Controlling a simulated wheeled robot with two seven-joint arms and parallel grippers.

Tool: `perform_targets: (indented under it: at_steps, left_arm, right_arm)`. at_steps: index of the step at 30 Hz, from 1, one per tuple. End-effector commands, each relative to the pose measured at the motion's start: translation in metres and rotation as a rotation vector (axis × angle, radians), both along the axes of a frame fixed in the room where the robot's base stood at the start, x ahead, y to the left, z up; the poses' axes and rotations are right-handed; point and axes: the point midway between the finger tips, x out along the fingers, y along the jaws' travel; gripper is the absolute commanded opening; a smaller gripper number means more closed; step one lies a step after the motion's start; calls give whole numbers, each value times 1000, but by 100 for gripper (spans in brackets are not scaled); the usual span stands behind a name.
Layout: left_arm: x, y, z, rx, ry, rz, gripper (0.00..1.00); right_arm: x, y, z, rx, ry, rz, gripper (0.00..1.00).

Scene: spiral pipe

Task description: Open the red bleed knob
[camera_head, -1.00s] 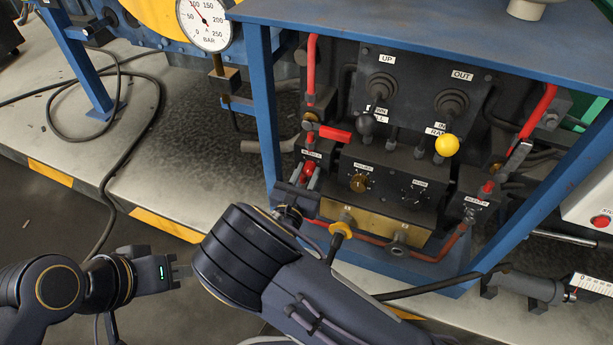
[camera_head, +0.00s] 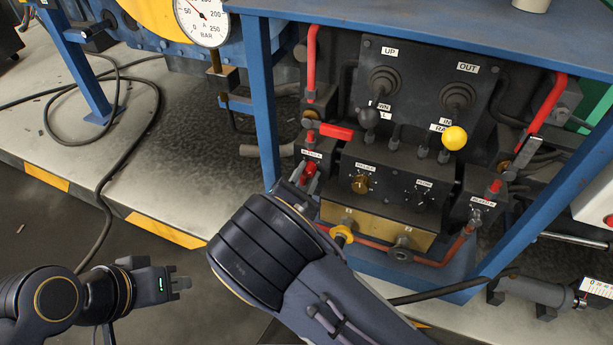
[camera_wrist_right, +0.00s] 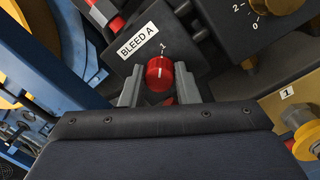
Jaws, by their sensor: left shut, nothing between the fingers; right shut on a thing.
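The red bleed knob (camera_wrist_right: 159,70) is on a dark block below a white label reading "BLEED A" in the right wrist view. A white line on it points roughly up, near a "1" mark. My right gripper (camera_wrist_right: 160,82) is shut on this knob, one grey finger on each side. In the head view the red knob (camera_head: 311,172) shows at the panel's left, partly hidden, and my right forearm and wrist cover most of the right gripper. My left gripper (camera_head: 184,284) is shut and empty at lower left, away from the panel.
A black lever (camera_head: 369,117) and a yellow-knobbed lever (camera_head: 454,138) stand above the blocks. A second block (camera_head: 478,205) with a red knob is at right. Blue frame posts (camera_head: 253,100) flank the panel. A yellow fitting (camera_head: 342,235) is close to my right arm.

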Motion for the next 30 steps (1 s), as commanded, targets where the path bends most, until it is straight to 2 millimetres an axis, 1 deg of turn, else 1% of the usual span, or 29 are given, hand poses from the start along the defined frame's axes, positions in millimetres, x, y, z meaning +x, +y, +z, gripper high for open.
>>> perform_targets:
  at_steps: [1, 10, 11, 15, 16, 25, 28, 30]
  left_arm:
    - [0, 0, 0, 0, 0, 0, 0]
    - [0, 0, 0, 0, 0, 0, 0]
    - [0, 0, 0, 0, 0, 0, 0]
    - [0, 0, 0, 0, 0, 0, 0]
    - [0, 0, 0, 0, 0, 0, 0]
    - [0, 0, 1, 0, 0, 0, 0]
    - [0, 0, 5, 0, 0, 0, 0]
    - [0, 0, 8, 0, 0, 0, 0]
  right_arm:
    - [-1, 1, -3, 3, 6, 2, 5]
    - [-1, 1, -3, 5, 6, 3, 5]
    - [-1, 1, -3, 5, 6, 3, 29]
    - [-1, 1, -2, 4, 5, 2, 48]
    - [-1, 1, -2, 3, 4, 2, 50]
    - [-2, 2, -1, 3, 2, 2, 50]
    - [-11, 6, 0, 3, 3, 4, 50]
    - [-22, 10, 0, 2, 3, 5, 50]
